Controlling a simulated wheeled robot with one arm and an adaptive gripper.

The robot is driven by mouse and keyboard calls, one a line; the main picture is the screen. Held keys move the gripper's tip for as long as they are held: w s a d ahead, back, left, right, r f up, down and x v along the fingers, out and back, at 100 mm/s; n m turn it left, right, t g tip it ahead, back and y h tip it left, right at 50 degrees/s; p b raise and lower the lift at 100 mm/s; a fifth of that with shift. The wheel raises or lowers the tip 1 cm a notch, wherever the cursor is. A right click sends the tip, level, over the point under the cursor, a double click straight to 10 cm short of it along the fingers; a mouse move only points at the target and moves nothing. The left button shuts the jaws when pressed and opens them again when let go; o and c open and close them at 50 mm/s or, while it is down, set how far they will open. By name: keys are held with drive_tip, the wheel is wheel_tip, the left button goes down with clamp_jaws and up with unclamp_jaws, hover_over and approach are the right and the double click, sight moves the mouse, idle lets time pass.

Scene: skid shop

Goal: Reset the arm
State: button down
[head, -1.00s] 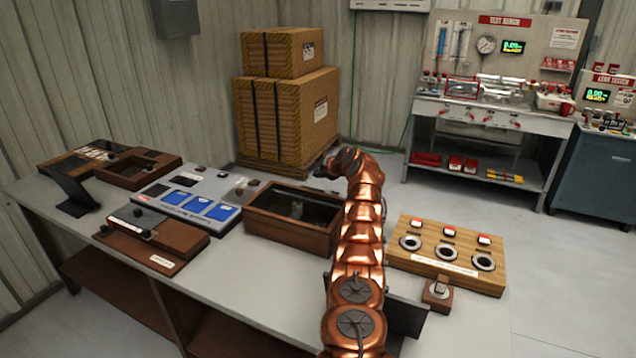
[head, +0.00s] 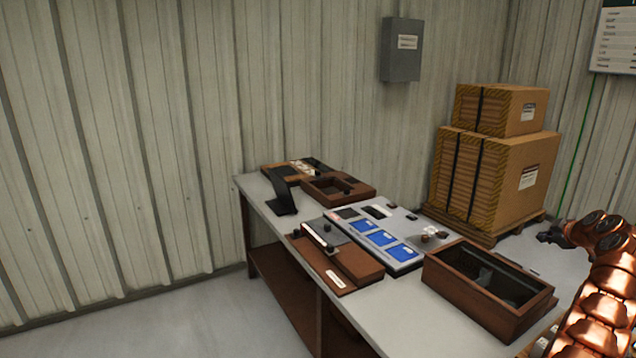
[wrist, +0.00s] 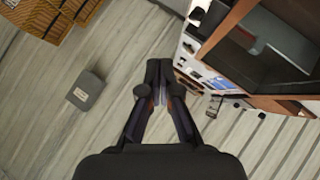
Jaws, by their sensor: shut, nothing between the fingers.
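My copper segmented arm rises at the right edge of the head view, partly cut off by the frame. My gripper (head: 550,236) is a small dark shape at its end, above and beyond the right end of the open wooden box (head: 455,285). In the wrist view my gripper (wrist: 160,75) is shut, its dark fingers together with nothing between them. The wooden box (wrist: 228,22) also shows there at the upper right, apart from the fingers.
The workbench (head: 265,190) carries a panel with blue squares (head: 398,252), a brown wooden block (head: 355,262), a dark stand (head: 284,195) and a brown tray (head: 355,195). Strapped cartons (head: 510,180) stand behind. A grey wall box (head: 402,50) hangs above. Floor at left is clear.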

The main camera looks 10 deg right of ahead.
drive_tip(key=w+a+r+m+g+y, duration=0.1)
drive_tip(key=w+a+r+y, duration=0.2)
drive_tip(key=a, duration=0.9)
drive_tip(key=w+a+r+m+g+y, duration=0.1)
drive_tip(key=w+a+r, duration=0.25)
drive_tip(key=a, duration=0.85)
drive_tip(key=s+a+r+m+g+y, duration=0.1)
drive_tip(key=s+a+g, duration=0.15)
drive_tip(key=a, duration=0.85)
drive_tip(key=s+a+m+g, duration=0.1)
drive_tip(key=s+a, duration=0.2)
drive_tip(key=a, duration=0.7)
drive_tip(key=s+a+f+g, duration=0.2)
drive_tip(key=s+a+g, duration=0.2)
drive_tip(key=s+a, duration=1.45)
drive_tip(key=s+a+f+m+g+h, duration=0.1)
drive_tip(key=s+f, duration=0.2)
drive_tip(key=s, duration=1)
drive_tip(key=s+a+f+m+g+h, duration=0.1)
drive_tip(key=s+a+f+g, duration=0.1)
drive_tip(key=s, duration=1.1)
drive_tip(key=shift+a+f, duration=0.2)
drive_tip(key=shift+f, duration=0.7)
drive_tip(key=shift+s, duration=0.1)
